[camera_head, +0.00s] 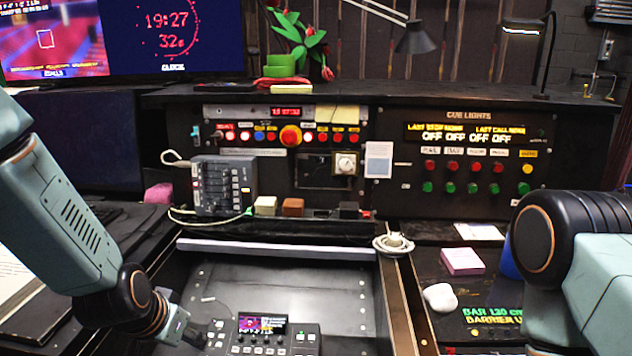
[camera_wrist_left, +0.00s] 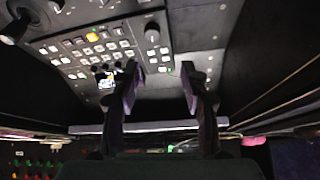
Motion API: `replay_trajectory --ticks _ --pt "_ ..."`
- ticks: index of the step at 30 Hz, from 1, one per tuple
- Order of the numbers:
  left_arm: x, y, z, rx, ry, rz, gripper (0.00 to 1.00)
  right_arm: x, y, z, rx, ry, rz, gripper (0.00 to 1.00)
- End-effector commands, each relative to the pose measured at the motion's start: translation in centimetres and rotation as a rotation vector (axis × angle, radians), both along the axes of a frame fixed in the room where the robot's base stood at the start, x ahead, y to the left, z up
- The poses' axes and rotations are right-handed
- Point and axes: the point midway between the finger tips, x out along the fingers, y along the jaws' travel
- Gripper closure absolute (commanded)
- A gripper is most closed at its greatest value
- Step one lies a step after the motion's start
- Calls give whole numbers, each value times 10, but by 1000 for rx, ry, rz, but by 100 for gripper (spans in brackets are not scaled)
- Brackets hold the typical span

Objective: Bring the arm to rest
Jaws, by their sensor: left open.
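My left arm comes in from the left in the head view, and its gripper (camera_head: 193,338) is low at the left of the desk recess, beside a small control panel with a screen (camera_head: 262,325). In the left wrist view the two fingers of my left gripper (camera_wrist_left: 160,85) stand apart with nothing between them. The button panel (camera_wrist_left: 100,50) shows beyond the fingers, apart from them. My right arm shows at the right edge of the head view; its gripper is out of view.
A cue lights panel (camera_head: 462,155) with red and green buttons stands at the back right. Left of it is a panel with a large red-orange button (camera_head: 290,135). A pink note block (camera_head: 462,261) and a white lump (camera_head: 440,297) lie at right. The recess floor (camera_head: 290,275) is mostly clear.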

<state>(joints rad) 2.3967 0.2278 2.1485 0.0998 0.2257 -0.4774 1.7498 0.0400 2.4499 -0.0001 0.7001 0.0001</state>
Motion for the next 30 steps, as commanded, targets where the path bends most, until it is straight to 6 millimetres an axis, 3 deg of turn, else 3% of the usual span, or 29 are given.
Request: replay_trajectory --ticks 5,11,16,21,25,30 --pt "-34 -4 -36 -35 4 139 55 0 0 -2 0 0 0 60" --pt "-100 -11 -93 -54 91 231 55 0 0 -5 0 0 0 60" --pt "-186 -20 -143 -48 236 259 55 0 0 -9 0 0 0 60" --pt "-264 -25 -173 -16 399 226 55 0 0 -12 0 0 0 60" --pt "-293 -26 -184 -3 465 215 55 0 0 -13 0 0 0 60" --pt "-301 -26 -187 -1 483 214 55 0 0 -13 0 0 0 60"
